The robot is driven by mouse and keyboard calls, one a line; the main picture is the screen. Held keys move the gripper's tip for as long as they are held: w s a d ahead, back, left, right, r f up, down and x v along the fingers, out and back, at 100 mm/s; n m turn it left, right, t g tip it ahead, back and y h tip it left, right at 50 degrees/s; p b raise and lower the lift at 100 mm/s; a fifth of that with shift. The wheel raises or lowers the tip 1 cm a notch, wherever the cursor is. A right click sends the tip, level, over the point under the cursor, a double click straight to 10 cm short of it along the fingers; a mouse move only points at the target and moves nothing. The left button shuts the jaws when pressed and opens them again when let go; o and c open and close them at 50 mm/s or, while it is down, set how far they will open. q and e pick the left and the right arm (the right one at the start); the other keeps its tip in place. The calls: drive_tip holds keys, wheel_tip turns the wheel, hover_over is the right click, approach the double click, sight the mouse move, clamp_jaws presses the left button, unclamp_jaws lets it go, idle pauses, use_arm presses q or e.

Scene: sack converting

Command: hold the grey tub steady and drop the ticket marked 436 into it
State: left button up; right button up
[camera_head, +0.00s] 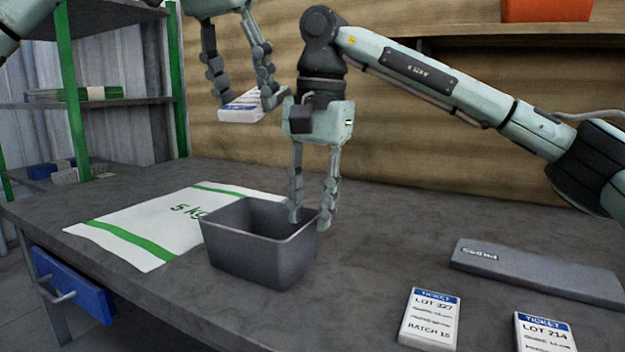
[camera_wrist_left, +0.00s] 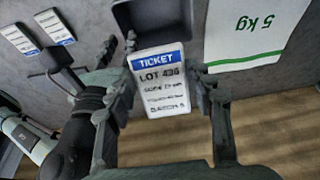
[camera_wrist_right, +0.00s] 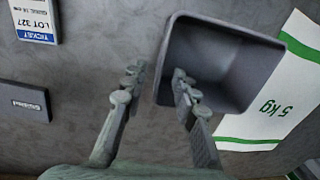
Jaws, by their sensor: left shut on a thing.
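The ticket marked LOT 436 (camera_wrist_left: 160,88) is white with a blue band. My left gripper (camera_head: 245,103) is shut on it by its sides, in the air behind and above the tub. The ticket also shows in the head view (camera_head: 241,110). The grey tub (camera_head: 256,258) stands upright on the table, open at the top and empty in the right wrist view (camera_wrist_right: 217,58). My right gripper (camera_head: 311,217) points down over the tub's right wall. One finger is inside the tub, the other outside, with a gap to the wall; it looks open.
A white 5 kg sack (camera_head: 150,228) with green bands lies flat left of the tub. Tickets LOT 327 (camera_head: 430,318) and LOT 214 (camera_head: 545,335) lie at the front right. A grey bar (camera_head: 535,272) lies behind them. Green-posted shelving (camera_head: 65,85) stands at back left.

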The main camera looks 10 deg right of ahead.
sight(305, 269)
drive_tip(key=f, duration=0.6)
drive_tip(key=shift+w+a+f, duration=0.15)
drive_tip(key=shift+a+f, duration=0.15)
drive_tip(key=shift+f, duration=0.05)
drive_tip(key=shift+c, duration=0.5)
clamp_jaws()
idle(0.4)
